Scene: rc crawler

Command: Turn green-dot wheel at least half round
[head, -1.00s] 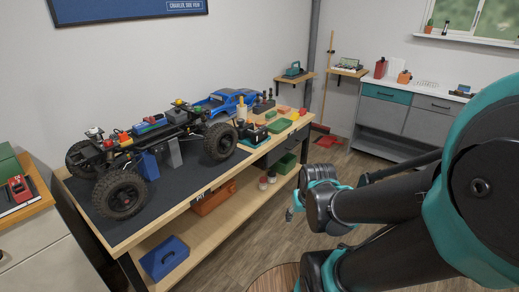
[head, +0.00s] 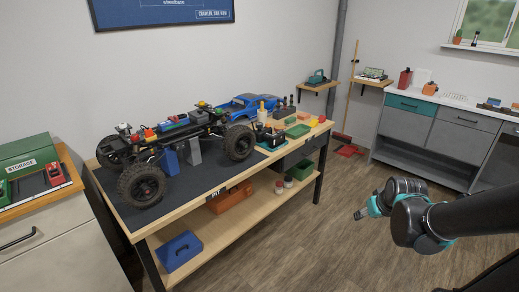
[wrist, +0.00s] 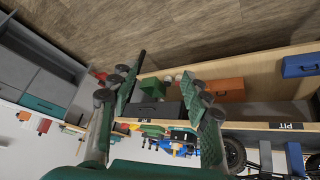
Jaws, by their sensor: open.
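The RC crawler chassis (head: 185,132) stands on a dark mat on the workbench, with its wheels showing. The near left wheel (head: 142,185) and the near right wheel (head: 239,142) face me; a far left wheel (head: 112,152) is partly hidden. I cannot make out a green dot on any wheel. My gripper (head: 366,211) is right of the bench, over the floor, well apart from the crawler. In the wrist view my gripper (wrist: 165,88) is open and empty, and a crawler wheel (wrist: 235,156) shows beyond the right finger.
The workbench (head: 218,200) has a lower shelf with a blue case (head: 182,251) and an orange box (head: 230,198). A blue truck body (head: 248,105) and small tools lie on top. A cabinet with a green storage box (head: 35,160) stands left. The floor (head: 310,250) before the bench is clear.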

